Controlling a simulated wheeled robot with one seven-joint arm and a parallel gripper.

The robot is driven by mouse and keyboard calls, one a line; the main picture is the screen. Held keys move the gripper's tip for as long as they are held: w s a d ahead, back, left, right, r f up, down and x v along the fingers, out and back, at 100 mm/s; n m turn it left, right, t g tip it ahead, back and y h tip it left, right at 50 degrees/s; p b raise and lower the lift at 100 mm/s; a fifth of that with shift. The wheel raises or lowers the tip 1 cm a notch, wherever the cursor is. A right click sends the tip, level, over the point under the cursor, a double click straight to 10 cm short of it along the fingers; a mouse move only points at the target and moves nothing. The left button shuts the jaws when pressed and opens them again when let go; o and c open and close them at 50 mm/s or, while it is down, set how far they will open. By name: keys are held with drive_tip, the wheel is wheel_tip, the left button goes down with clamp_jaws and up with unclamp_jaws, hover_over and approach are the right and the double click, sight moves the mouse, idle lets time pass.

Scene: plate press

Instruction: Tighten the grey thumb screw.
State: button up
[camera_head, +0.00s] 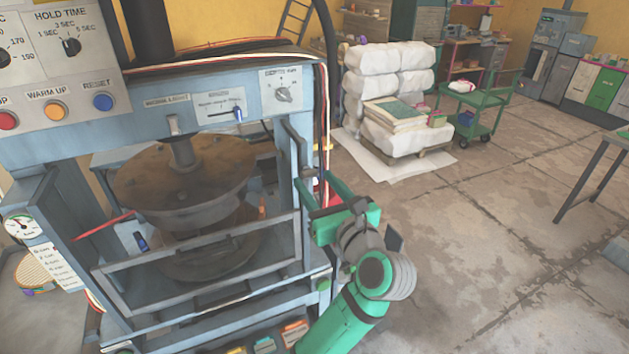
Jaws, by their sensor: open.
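I cannot pick out the grey thumb screw for certain. A grey round knob (283,94) with a scale around it sits on the upper right of the press front, but I cannot tell whether it is a thumb screw. My green gripper (318,190) is at the right side of the press (304,135), beside its upright post and below that knob. The jaws are open and point away from me toward the press side. My wrist and forearm hide part of the press's lower right corner. I see nothing held in the jaws.
A hinged guard frame (200,262) crosses the press front below a round brown platen (185,175). Cables (322,110) run down the right post. Wrapped stacks (391,70) and a green cart (478,112) stand behind.

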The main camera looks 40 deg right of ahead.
drive_tip(key=v, duration=0.9)
drive_tip(key=shift+f, duration=0.1)
idle(0.5)
drive_tip(key=s+a+f+n+g, duration=0.1)
drive_tip(key=a+f+n, duration=0.5)
drive_tip(key=f+n, duration=0.6)
drive_tip(key=s+a+f+n+g, duration=0.1)
drive_tip(key=a+f+n, duration=0.5)
drive_tip(key=f+n, duration=0.5)
drive_tip(key=s+a+f+n+y, duration=0.2)
drive_tip(key=s+a+f+n, duration=0.2)
drive_tip(key=s+a+n, duration=0.4)
drive_tip(key=s+a+f+n+y, duration=0.2)
drive_tip(key=s+a+f+n, duration=0.3)
drive_tip(key=s+a, duration=0.9)
drive_tip(key=n, duration=0.2)
drive_tip(key=shift+f+n, duration=0.3)
drive_tip(key=shift+n, duration=0.1)
